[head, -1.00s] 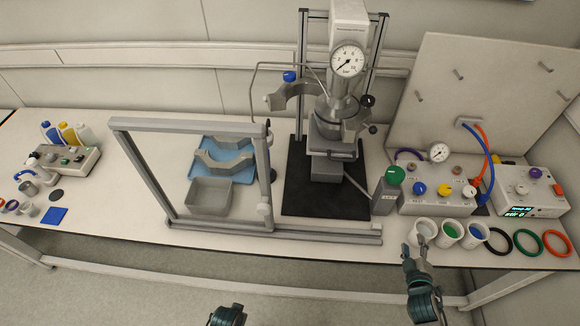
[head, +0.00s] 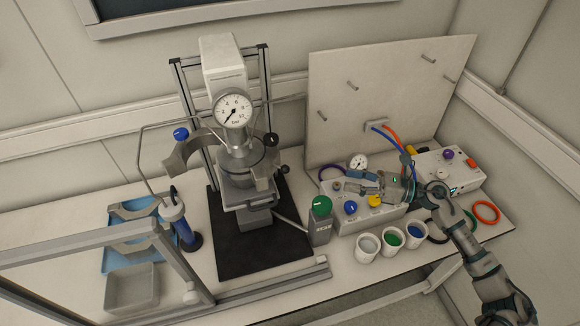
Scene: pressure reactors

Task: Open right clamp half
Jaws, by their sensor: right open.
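The reactor vessel (head: 234,160) stands in its frame, with a round pressure gauge (head: 233,110) above it. One curved grey clamp half (head: 183,158) is swung out to the vessel's left. The right clamp half (head: 264,178) sits close against the vessel's right side, with a dark knob (head: 271,140) near it. My right gripper (head: 345,181) is open and points left, over the valve box and to the right of the right clamp half, apart from it. Its fingers look empty. My left gripper is out of view.
Below my right gripper is the valve box (head: 372,216) with coloured knobs. A green-capped bottle (head: 320,218) and several cups (head: 391,238) stand in front. An upright pegboard (head: 385,95) stands behind. A grey frame (head: 185,270) stands front left.

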